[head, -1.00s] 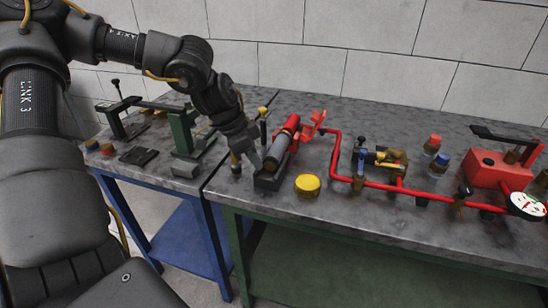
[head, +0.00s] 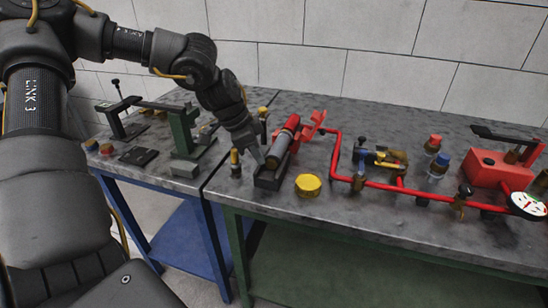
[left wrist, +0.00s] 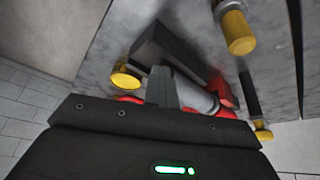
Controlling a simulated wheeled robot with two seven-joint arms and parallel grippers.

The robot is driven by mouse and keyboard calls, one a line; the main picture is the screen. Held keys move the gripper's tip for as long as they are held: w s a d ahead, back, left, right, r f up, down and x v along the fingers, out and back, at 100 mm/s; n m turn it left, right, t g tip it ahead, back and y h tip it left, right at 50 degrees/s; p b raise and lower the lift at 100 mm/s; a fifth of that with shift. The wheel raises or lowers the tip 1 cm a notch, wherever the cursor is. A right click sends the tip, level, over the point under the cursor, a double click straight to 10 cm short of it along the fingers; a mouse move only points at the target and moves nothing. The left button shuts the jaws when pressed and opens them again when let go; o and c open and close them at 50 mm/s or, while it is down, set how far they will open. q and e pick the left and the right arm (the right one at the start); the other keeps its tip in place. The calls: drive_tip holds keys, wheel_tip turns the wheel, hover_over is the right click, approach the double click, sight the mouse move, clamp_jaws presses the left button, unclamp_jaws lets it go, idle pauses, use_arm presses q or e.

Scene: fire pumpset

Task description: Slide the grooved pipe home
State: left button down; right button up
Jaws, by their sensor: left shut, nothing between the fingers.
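The grooved pipe (head: 278,151) is a grey cylinder lying at a slant in a dark block-like cradle (head: 268,184). Its far end meets red fittings (head: 309,129). My left gripper (head: 257,157) is shut and empty, just left of the pipe's near end. In the left wrist view, the shut fingers (left wrist: 162,88) overlap the grey pipe (left wrist: 201,99), with the dark cradle (left wrist: 172,45) beyond. I cannot tell whether the fingers touch the pipe. The pipe's seating at the red end is too small to judge. My right gripper is not in view.
A yellow cap (head: 308,185) sits right of the cradle. A small brass-and-dark post (head: 235,163) stands left of it. A red pipe run (head: 425,193) with valves and a gauge (head: 527,205) fills the right side. The front bench edge is fairly clear.

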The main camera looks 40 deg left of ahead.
use_arm(q)
drive_tip(key=shift+w+a, duration=0.25)
drive_tip(key=shift+w, duration=0.4)
idle(1.0)
drive_tip(key=shift+s+f, duration=0.1)
drive_tip(key=shift+s, duration=0.05)
drive_tip(key=shift+s+d+b, duration=0.2)
drive_tip(key=shift+s+b, duration=0.15)
drive_tip(key=shift+s, duration=0.05)
idle(0.3)
wheel_tip(320, 180, up, 7)
drive_tip(key=p, duration=0.4)
idle(0.4)
idle(0.4)
